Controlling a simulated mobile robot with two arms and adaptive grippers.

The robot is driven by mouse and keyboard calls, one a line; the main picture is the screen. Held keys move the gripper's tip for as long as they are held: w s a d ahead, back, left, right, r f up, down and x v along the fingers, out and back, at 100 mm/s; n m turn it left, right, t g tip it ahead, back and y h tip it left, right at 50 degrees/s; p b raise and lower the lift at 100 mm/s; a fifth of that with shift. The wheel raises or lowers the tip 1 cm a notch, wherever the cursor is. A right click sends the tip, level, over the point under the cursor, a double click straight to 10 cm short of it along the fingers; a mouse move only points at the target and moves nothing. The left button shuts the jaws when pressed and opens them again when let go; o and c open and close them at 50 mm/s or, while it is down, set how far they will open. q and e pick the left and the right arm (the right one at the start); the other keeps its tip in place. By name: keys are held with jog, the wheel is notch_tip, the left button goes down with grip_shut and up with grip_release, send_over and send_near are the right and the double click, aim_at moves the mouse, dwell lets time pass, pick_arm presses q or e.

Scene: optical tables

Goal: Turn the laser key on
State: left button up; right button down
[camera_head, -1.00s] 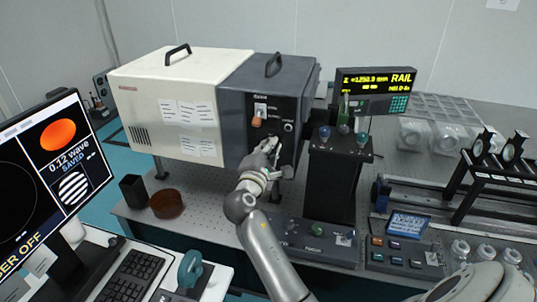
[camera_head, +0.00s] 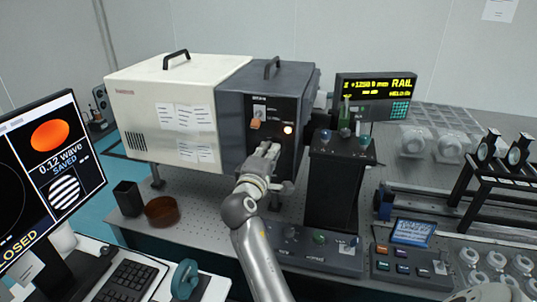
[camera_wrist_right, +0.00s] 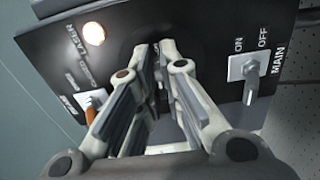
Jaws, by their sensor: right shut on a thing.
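The laser housing's dark grey front part (camera_head: 232,105) carries a black control panel (camera_wrist_right: 205,30). My right gripper (camera_head: 270,150) is at the lower part of this panel. In the right wrist view the fingertips (camera_wrist_right: 156,50) are close together against the panel, shut on the key, which the fingers mostly hide. The laser lamp (camera_wrist_right: 94,33) is lit; it also glows in the head view (camera_head: 288,130). An orange shutter lever (camera_wrist_right: 94,108) and the main switch (camera_wrist_right: 243,72), marked ON and OFF, lie on either side of the gripper. My left gripper is not in view.
A monitor (camera_head: 50,165) at the left shows "CLOSED" at its bottom. A black tower (camera_head: 332,190) with knobs stands close right of my arm.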

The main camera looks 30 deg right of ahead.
jog(key=shift+f, duration=0.1)
jog(key=c, duration=1.6)
grip_release()
